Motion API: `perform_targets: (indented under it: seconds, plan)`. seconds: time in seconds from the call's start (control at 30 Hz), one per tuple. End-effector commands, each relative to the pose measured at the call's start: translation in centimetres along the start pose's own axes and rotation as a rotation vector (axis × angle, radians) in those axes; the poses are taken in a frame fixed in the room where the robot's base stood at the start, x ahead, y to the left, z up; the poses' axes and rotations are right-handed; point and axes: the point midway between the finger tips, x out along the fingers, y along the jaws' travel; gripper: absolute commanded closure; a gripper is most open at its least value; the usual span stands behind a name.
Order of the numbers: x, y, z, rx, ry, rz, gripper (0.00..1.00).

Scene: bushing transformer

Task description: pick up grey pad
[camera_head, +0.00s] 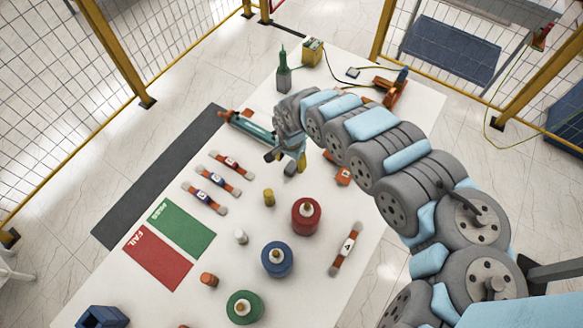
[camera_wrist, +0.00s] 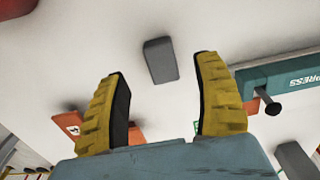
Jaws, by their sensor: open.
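The grey pad (camera_wrist: 160,59) is a small dark grey block lying flat on the white table. In the wrist view it shows beyond and between the fingertips of my gripper (camera_wrist: 160,72). The yellow fingers are spread apart, with nothing between them. In the head view my gripper (camera_head: 288,157) hangs low over the table's middle. A small grey block, apparently the pad (camera_head: 290,169), shows right under it, partly covered. I cannot tell the exact height of the fingertips above it.
A teal press (camera_wrist: 284,75) lies close right of the pad; an orange piece (camera_wrist: 72,124) is at the left. Red (camera_head: 306,215), blue (camera_head: 277,259) and green (camera_head: 244,307) bushings stand nearer. Green (camera_head: 182,227) and red (camera_head: 152,257) mats lie left.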

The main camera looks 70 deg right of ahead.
Motion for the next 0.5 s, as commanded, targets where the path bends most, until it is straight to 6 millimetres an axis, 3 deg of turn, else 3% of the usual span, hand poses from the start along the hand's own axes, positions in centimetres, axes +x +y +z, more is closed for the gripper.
perform_targets:
  seconds: [0.5]
  plan:
    - [3.4,-0.2,-0.5,0.001,-0.001,-0.001,0.33]
